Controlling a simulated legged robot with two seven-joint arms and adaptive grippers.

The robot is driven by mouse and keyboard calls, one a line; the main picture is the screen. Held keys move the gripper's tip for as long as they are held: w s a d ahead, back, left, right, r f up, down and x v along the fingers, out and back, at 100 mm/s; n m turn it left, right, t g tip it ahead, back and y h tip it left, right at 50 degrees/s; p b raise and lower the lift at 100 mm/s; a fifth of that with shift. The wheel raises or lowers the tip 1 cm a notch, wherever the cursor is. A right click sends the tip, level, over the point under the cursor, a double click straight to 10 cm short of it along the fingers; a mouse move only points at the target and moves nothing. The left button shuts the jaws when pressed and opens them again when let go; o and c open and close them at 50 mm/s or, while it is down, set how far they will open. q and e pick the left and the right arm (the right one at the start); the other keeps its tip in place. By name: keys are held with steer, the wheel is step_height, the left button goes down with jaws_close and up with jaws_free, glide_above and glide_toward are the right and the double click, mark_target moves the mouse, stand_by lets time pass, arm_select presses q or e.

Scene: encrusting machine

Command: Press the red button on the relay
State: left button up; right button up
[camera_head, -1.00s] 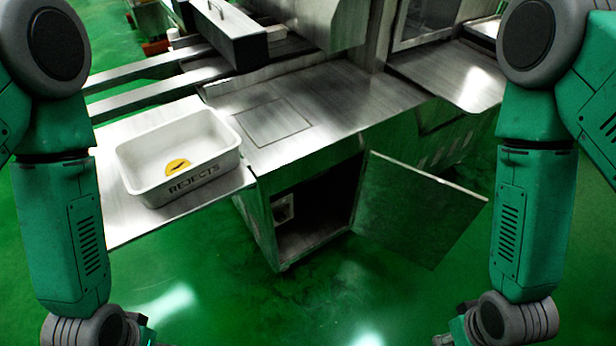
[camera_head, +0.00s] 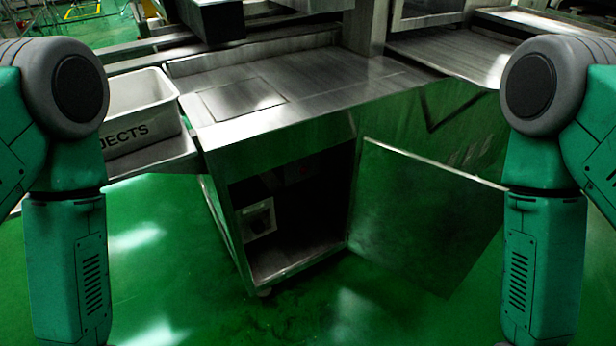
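A small pale box (camera_head: 258,220), which looks like the relay, is fixed on the left inner wall of the open cabinet (camera_head: 300,262) under the machine. Its front has a dark area, and I cannot make out a red button on it. The inside of the cabinet is dark. My two green arms hang down at the left and right sides of the head view. Both forearms run out of the bottom of the picture, so neither gripper is in view.
The cabinet door (camera_head: 425,215) stands open to the right. A white bin marked REJECTS (camera_head: 150,132), its lettering partly hidden by my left arm, sits on a side table at left. The steel worktop (camera_head: 310,85) is above the cabinet. Green floor is clear in front.

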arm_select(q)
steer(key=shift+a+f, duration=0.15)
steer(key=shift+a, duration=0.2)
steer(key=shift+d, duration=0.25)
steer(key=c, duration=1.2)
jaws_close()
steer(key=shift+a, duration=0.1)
